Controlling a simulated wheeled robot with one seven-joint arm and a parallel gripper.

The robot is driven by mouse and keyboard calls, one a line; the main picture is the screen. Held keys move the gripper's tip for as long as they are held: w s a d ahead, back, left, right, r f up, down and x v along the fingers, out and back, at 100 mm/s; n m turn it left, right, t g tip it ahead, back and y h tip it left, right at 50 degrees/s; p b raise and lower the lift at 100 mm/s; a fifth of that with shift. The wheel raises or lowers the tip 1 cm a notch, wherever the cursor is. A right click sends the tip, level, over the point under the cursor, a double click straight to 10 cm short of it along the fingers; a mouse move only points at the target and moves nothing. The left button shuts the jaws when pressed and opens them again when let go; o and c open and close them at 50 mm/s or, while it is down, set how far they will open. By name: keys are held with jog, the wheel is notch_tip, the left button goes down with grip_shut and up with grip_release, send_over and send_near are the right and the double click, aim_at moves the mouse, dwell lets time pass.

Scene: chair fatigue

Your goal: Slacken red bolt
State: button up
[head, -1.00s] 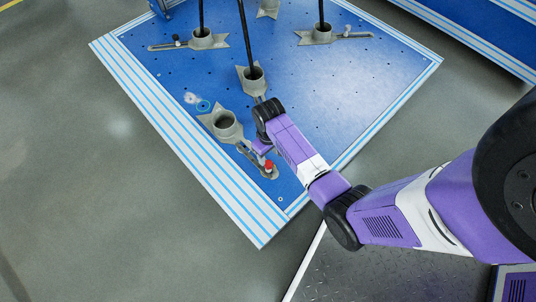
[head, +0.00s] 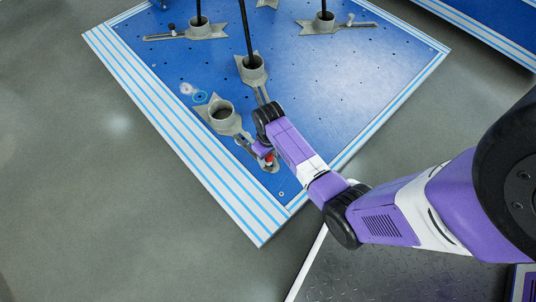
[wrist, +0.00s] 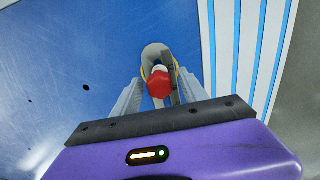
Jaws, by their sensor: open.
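The red bolt (head: 269,157) stands at the near end of a grey slotted clamp (head: 222,117) on the blue platform. In the wrist view the red bolt head (wrist: 159,84) shows between the two fingers of my gripper (wrist: 156,88). The gripper is open, with one finger on each side of the bolt. I cannot tell whether either finger touches it. In the head view my gripper (head: 263,148) is at the bolt and partly hidden by my own wrist.
The blue platform (head: 330,90) has a striped edge (head: 180,145). Several other clamps hold upright black rods, one close behind the wrist (head: 252,70). Grey floor (head: 90,210) is clear at left.

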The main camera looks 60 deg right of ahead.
jog(key=shift+r+m+p, duration=0.2)
jog(key=shift+m+p, duration=0.45)
jog(key=shift+m, duration=0.25)
jog(key=shift+f+m+p, duration=0.2)
jog(key=shift+m+p, duration=0.1)
jog(key=shift+m, duration=0.8)
jog(key=shift+r+m+p, duration=0.15)
jog(key=shift+m+p, duration=0.5)
jog(key=shift+m, duration=1.35)
jog(key=shift+c, duration=0.2)
